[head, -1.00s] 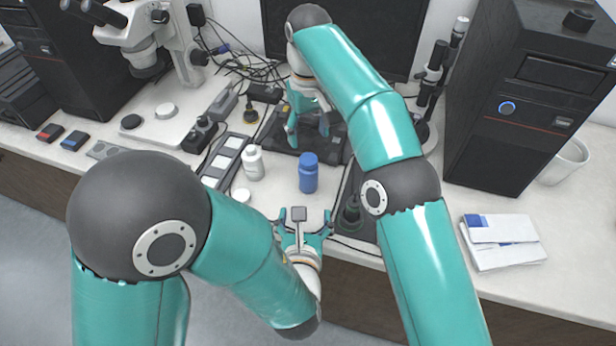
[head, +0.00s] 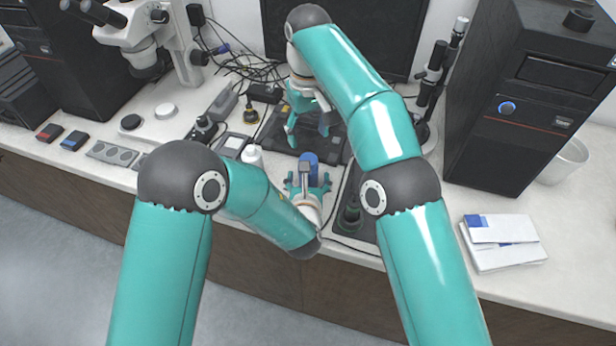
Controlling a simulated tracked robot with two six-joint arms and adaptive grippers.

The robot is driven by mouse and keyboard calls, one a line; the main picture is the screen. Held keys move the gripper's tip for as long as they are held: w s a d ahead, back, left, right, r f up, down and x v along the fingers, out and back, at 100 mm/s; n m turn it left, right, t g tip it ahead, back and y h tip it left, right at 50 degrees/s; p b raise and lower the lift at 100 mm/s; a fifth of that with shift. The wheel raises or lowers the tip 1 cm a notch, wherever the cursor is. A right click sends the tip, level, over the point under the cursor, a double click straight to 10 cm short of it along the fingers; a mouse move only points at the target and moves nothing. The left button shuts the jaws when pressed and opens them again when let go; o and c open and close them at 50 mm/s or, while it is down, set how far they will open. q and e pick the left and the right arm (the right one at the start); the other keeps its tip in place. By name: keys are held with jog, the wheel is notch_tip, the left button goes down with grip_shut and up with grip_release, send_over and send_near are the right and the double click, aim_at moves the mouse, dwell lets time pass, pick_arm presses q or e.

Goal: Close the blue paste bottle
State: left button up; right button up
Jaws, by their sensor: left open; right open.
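The blue paste bottle (head: 313,160) stands upright near the middle of the bench. Its lower part is mostly hidden behind my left gripper, and I cannot tell whether its top is a closed lid. My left gripper (head: 308,178) is open, with its fingers on the near side of the bottle, one toward each side. I cannot tell whether they touch it. My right gripper (head: 308,128) is open and empty, pointing down, behind and above the bottle over the dark press base.
A white bottle (head: 252,154) stands left of the blue bottle, partly behind my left arm. A dark press base (head: 281,137) lies behind. A dark green part (head: 351,212) stands at right. A computer tower (head: 525,100) and papers (head: 502,242) stand farther right.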

pick_arm(q)
jog(key=shift+w+f, duration=0.15)
jog(key=shift+w, duration=0.15)
grip_shut()
dwell(0.4)
